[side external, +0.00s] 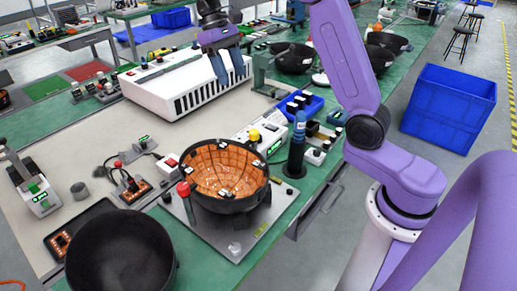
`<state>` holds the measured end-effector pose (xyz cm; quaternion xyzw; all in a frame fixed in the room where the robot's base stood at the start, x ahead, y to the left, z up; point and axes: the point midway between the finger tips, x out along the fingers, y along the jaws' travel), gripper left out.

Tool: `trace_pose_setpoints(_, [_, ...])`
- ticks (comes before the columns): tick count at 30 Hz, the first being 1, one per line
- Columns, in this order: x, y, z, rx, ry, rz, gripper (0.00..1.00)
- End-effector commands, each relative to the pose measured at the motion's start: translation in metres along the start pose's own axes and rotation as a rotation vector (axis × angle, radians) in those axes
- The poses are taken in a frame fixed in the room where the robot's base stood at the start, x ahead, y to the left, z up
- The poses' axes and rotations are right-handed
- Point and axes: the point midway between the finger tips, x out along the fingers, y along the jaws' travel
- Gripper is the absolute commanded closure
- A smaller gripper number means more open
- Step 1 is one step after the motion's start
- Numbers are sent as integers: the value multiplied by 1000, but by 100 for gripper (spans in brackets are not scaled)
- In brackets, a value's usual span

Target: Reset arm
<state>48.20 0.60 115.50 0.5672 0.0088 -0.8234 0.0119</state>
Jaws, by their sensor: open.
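My gripper (228,68) is at the top of the side external view, pointing down with its two blue fingers apart. It is empty and appears in front of or above the white vented box (182,85); the exact height over it I cannot tell. My purple arm comes in from the right. Below and in front stands the round black bowl-shaped fixture with an orange-brown lined inside (225,172), on a grey plate (233,247). My gripper is well apart from this fixture.
An empty black bowl (121,255) stands at the front left. A red-knobbed lever (184,190) and a dark blue post (297,145) flank the fixture. Several switch boxes and dark bowls (292,57) crowd the bench. A blue crate (448,105) is on the floor at right.

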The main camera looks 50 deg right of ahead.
Motion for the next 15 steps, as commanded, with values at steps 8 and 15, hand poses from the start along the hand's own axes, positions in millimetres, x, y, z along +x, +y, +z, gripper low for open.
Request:
trace_pose_setpoints(8, [23, -46, 43, -210, 81, 68, 43])
trace_pose_setpoints(15, [52, -72, 90, -396, 149, 113, 43])
